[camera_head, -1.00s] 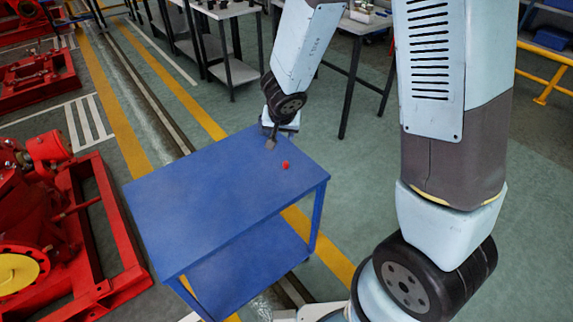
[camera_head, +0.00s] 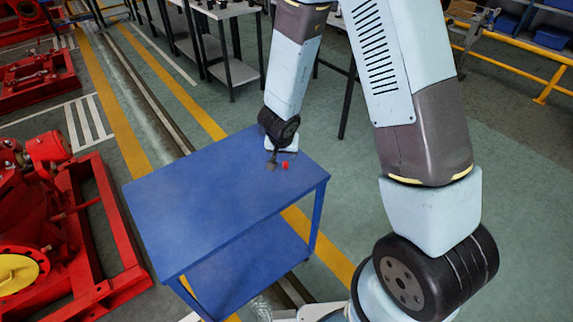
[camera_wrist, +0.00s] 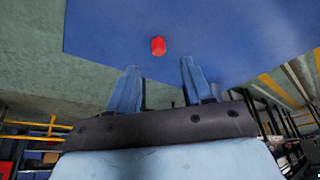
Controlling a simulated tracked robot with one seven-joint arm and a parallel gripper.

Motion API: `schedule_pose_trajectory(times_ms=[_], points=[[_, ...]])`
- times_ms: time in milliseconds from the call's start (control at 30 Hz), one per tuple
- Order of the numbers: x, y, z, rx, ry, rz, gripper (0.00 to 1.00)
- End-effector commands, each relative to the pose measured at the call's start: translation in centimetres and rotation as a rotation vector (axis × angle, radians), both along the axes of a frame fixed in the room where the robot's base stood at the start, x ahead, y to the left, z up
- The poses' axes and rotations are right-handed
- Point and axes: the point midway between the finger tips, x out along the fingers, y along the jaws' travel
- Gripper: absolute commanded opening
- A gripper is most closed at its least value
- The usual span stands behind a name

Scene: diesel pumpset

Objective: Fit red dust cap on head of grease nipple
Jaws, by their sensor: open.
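The red dust cap (camera_head: 285,164) sits on the blue table top near its right back corner. In the wrist view the cap (camera_wrist: 158,46) lies beyond my fingertips, roughly between their lines. My gripper (camera_head: 271,166) is close beside the cap on its left in the head view, low over the table. In the wrist view my gripper (camera_wrist: 158,66) is open, with its two fingers apart and nothing between them. I cannot make out a grease nipple in either view.
The blue table (camera_head: 190,200) has a bare top otherwise and a lower shelf. A red pumpset (camera_head: 60,220) stands left of it. Grey benches (camera_head: 225,45) stand behind, and a yellow rail (camera_head: 520,70) is at the right.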

Motion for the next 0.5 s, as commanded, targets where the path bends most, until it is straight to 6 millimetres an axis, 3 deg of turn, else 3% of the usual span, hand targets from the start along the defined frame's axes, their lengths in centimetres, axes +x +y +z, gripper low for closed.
schedule_pose_trajectory(times_ms=[500], points=[[1.3, -0.4, -3.1, 0.002, 0.002, -0.001, 0.51]])
